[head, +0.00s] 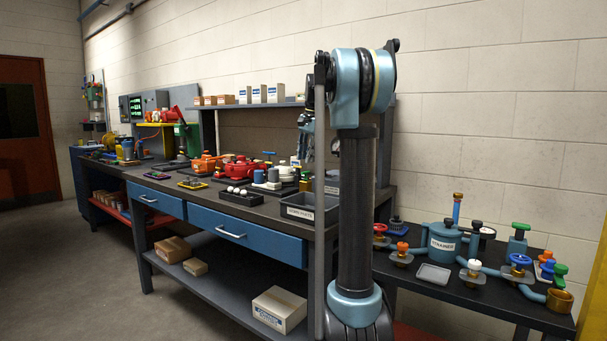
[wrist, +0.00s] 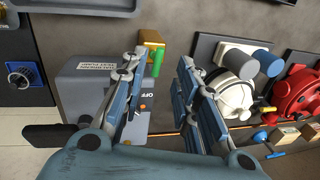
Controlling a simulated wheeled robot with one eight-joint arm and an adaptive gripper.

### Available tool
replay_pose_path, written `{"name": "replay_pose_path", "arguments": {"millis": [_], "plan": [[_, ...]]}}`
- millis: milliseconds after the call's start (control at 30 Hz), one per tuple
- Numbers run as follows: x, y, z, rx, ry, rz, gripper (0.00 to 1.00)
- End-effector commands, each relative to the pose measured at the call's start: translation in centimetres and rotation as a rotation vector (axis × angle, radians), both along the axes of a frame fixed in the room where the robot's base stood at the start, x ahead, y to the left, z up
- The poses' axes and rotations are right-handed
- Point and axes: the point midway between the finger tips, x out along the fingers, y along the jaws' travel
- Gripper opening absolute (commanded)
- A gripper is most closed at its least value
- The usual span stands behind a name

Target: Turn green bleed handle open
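A short green handle (wrist: 157,63) shows in the wrist view, attached to a brass block (wrist: 150,42) at the upper edge of a grey box (wrist: 85,88) with a label and an "OFF" marking. My gripper (wrist: 162,58) is open, with one finger on each side of the handle in the picture. I cannot tell how far the fingertips are from it, and I see no clear contact. Nothing is held. In the head view my gripper (head: 307,135) hangs over the workbench, partly behind my arm. I cannot make out this green handle there.
In the head view a dark tray (head: 308,207) sits on the workbench's front edge. A side table (head: 455,300) at right carries several valves.

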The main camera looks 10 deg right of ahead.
Motion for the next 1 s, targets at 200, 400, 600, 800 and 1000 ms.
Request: {"name": "replay_pose_path", "arguments": {"millis": [200,400,600,800,1000], "plan": [[0.5,0.5,-3.7,0.0,0.0,0.0,0.29],[0.9,0.8,-5.9,0.0,0.0,0.0,0.29],[1.0,0.8,-6.6,0.0,0.0,0.0,0.29],[1.0,0.8,-6.7,0.0,0.0,0.0,0.29],[1.0,0.9,-6.7,0.0,0.0,0.0,0.0]]}}
